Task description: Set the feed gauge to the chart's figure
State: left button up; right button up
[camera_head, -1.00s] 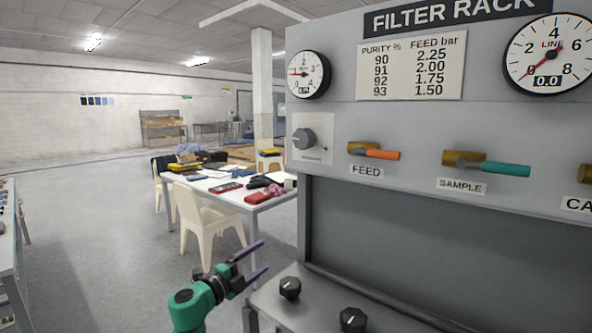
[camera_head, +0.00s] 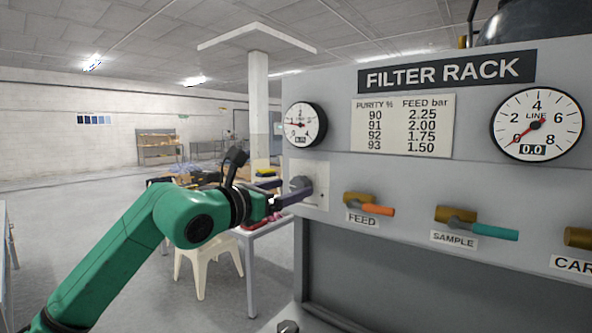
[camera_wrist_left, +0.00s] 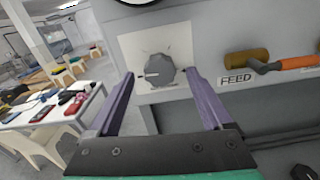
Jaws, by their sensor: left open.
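The small round gauge (camera_head: 304,124) is at the rack's upper left; its needle points left and its digits are too small to read. The chart (camera_head: 402,126) pairs purity 90, 91, 92, 93 with feed 2.25, 2.00, 1.75, 1.50 bar. Below the gauge, a grey knob (camera_head: 301,187) sits on a pale plate; in the left wrist view the knob (camera_wrist_left: 160,70) has its pointer mark toward the left. My left gripper (camera_head: 279,191) is open, its purple fingers either side of the knob in the wrist view. Contact cannot be told. My right gripper is out of view.
An orange-handled FEED valve (camera_head: 368,204) and a teal-handled SAMPLE valve (camera_head: 476,222) lie right of the knob. The LINE gauge (camera_head: 537,124) reads 0.0. A cluttered table and white chair (camera_head: 208,262) stand behind my left arm.

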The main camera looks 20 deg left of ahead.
aim_at(297, 186)
pick_arm(q)
jog(key=p+x, duration=0.1)
jog(key=x, duration=0.1)
jog(key=shift+w+d+r, duration=0.1)
jog(key=shift+w+r, duration=0.05)
jog(key=shift+w, duration=0.15)
jog(key=shift+w+f, duration=0.25)
jog(key=shift+w, duration=0.05)
jog(key=shift+s, duration=0.15)
grip_shut()
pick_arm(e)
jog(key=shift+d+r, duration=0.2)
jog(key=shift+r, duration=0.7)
pick_arm(q)
jog(key=shift+m+b, duration=0.3)
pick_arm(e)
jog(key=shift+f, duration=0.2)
pick_arm(q)
jog(key=m+b, duration=0.1)
jog(key=m, duration=0.1)
jog(key=shift+m+b, duration=0.3)
jog(key=shift+m, duration=0.1)
jog(key=shift+d+m+b, duration=0.1)
jog(key=shift+m+b, duration=0.4)
jog(key=shift+m, duration=1.8)
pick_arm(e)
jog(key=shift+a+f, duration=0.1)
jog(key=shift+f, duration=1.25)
